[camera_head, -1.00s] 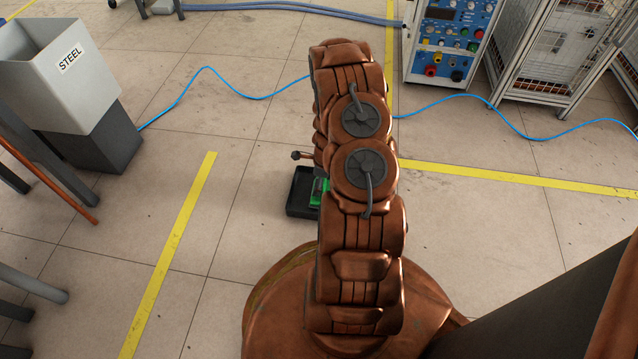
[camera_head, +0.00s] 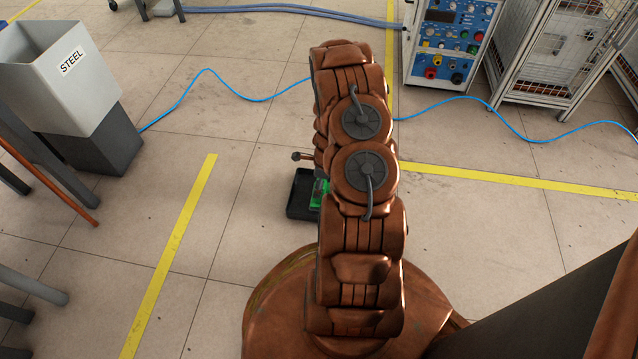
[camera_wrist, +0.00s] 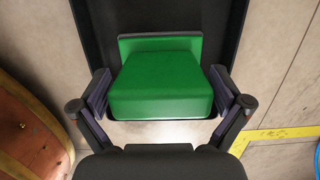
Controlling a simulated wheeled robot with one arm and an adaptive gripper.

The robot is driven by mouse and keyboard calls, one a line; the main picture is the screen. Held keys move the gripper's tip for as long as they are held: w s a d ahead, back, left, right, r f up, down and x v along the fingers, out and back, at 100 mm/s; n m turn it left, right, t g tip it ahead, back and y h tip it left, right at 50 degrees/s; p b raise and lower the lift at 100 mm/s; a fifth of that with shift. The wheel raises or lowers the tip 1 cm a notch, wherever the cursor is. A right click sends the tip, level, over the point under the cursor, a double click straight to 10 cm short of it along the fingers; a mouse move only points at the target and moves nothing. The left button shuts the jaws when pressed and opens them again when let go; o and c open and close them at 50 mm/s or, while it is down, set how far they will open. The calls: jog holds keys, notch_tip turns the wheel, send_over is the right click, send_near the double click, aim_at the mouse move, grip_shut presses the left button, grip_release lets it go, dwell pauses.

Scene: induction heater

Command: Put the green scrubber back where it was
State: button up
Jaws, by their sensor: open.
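The green scrubber (camera_wrist: 162,82) is a green block with a dark grey-green strip along its far side, in the middle of the wrist view. It lies at the near end of a black tray (camera_wrist: 232,40). My gripper (camera_wrist: 160,98) is open, with one finger on each side of the scrubber. I cannot tell whether the fingers touch it. In the head view a green part of the scrubber (camera_head: 316,196) shows in the black tray (camera_head: 302,187) on the floor; my arm hides the rest.
A grey bin marked STEEL (camera_head: 75,70) stands at the upper left. A blue control unit (camera_head: 452,40) and a wire cage (camera_head: 560,50) stand at the upper right. A blue cable (camera_head: 240,97) crosses the floor behind my arm.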

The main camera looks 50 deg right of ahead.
jog(key=r+p, duration=0.1)
jog(key=r, duration=0.2)
jog(key=s+r+p, duration=0.1)
jog(key=r+p, duration=0.1)
jog(key=r, duration=0.2)
jog(key=d+r+p, duration=0.1)
jog(key=r, duration=0.3)
jog(key=shift+s+r+p, duration=0.15)
jog(key=shift+r+p, duration=0.05)
jog(key=shift+p, duration=0.1)
jog(key=a+r+n+g+y, duration=0.2)
jog(key=a+r+n, duration=1.2)
jog(key=a+r, duration=0.85)
jog(key=s+a+r+n+g, duration=0.1)
jog(key=s+a+r+n, duration=0.65)
jog(key=s, duration=0.25)
jog(key=s+a+r+n+g+h, duration=0.1)
jog(key=s+r+n, duration=0.2)
jog(key=s, duration=0.3)
jog(key=s+a+r+n+h, duration=0.2)
jog(key=s+n, duration=0.2)
jog(key=s, duration=0.3)
jog(key=shift+s+r+n+g, duration=0.15)
jog(key=shift+r+n+g, duration=0.2)
jog(key=shift+r+g, duration=0.05)
notch_tip(320, 180, up, 42)
jog(key=t+p, duration=0.1)
jog(key=p, duration=3.8)
jog(key=shift+f+t, duration=0.25)
jog(key=shift+t, duration=0.05)
